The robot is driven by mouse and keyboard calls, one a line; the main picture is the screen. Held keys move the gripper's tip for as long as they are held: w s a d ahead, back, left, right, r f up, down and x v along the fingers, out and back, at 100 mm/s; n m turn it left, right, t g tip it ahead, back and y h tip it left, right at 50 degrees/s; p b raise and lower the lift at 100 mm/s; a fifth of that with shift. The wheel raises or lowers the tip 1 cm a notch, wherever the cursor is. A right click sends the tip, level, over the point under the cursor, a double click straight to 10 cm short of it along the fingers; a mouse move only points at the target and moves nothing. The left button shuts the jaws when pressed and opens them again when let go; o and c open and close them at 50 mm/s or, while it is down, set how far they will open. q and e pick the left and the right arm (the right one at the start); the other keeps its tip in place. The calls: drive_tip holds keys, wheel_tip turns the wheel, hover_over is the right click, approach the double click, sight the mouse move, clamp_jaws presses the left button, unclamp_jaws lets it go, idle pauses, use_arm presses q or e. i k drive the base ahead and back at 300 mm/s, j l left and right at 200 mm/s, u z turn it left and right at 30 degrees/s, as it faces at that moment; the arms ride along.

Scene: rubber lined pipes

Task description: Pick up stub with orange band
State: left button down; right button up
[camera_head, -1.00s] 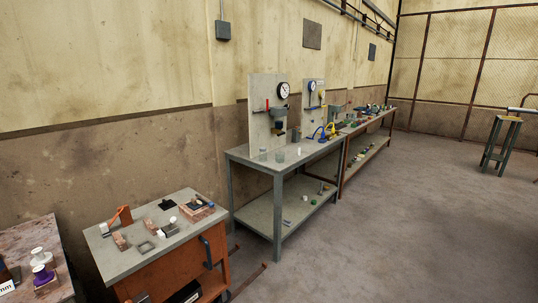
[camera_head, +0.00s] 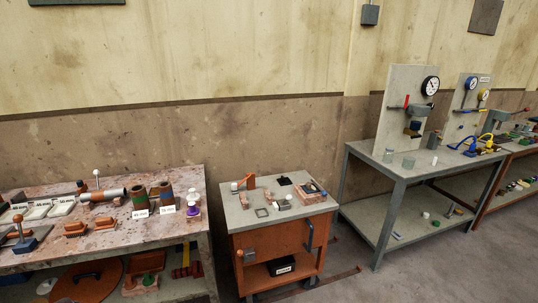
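The left stub (camera_head: 139,198) and the right stub (camera_head: 167,193) each stand behind a small white label. Neither of my grippers is in view.
A small orange cart (camera_head: 272,228) with a grey top stands right of the worktable, with a narrow gap between. A grey bench (camera_head: 405,170) with a gauge panel (camera_head: 404,105) is further right. Purple and white pieces (camera_head: 193,205) sit at the worktable's right edge. Open floor lies at the lower right.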

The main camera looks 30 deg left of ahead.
sight(95, 196)
drive_tip(key=u, duration=2.45)
drive_tip(key=i+j+z, duration=0.2)
drive_tip(key=j, duration=0.4)
drive_tip(key=j+z, duration=0.2)
drive_tip(key=j, duration=0.35)
drive_tip(key=i+j+z, duration=0.2)
drive_tip(key=j, duration=0.45)
drive_tip(key=k, duration=0.1)
